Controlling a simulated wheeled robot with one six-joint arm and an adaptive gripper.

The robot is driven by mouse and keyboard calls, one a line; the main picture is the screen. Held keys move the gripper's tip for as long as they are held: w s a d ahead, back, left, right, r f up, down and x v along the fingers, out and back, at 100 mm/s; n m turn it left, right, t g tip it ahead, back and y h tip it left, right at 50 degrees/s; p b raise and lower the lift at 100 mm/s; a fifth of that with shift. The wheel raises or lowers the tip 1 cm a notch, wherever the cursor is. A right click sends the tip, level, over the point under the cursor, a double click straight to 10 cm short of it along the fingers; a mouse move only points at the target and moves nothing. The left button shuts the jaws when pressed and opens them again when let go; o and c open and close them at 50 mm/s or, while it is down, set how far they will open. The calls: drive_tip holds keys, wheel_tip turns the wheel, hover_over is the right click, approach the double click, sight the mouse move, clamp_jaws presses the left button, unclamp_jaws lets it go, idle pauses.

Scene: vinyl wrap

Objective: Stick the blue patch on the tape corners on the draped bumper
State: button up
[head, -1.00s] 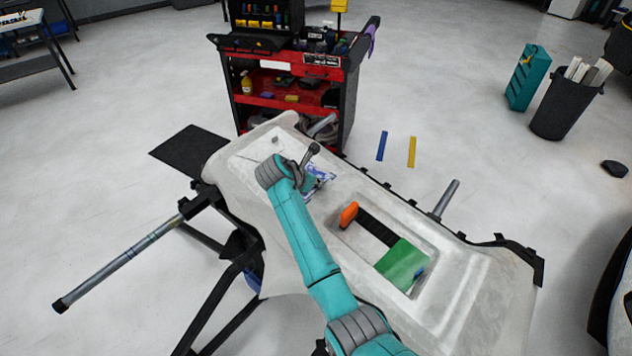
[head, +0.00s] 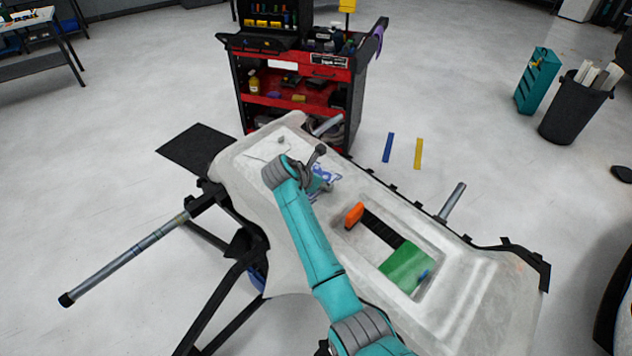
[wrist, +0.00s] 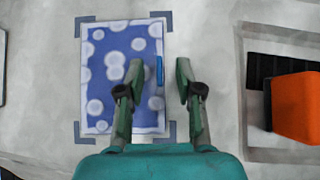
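The blue patch (wrist: 100,78) with pale round spots lies in the wrist view within the dark tape corners (wrist: 84,23). Its edges lie close to the corners, and a small darker blue tab (wrist: 160,70) shows at its right edge. In the head view the patch (head: 326,172) is partly hidden by my arm. It rests on the pale draped bumper (head: 470,285). My gripper (wrist: 157,75) is open, its fingers apart on either side of the tab; the left finger overlaps the patch, the right is past its edge. I cannot tell whether the fingers touch the surface.
A red tool cart (head: 300,85) stands behind the bumper. A stand with a long metal bar (head: 125,260) projects left. Open floor lies beyond.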

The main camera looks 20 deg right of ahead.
drive_tip(key=shift+r, duration=0.15)
drive_tip(key=v, duration=1.2)
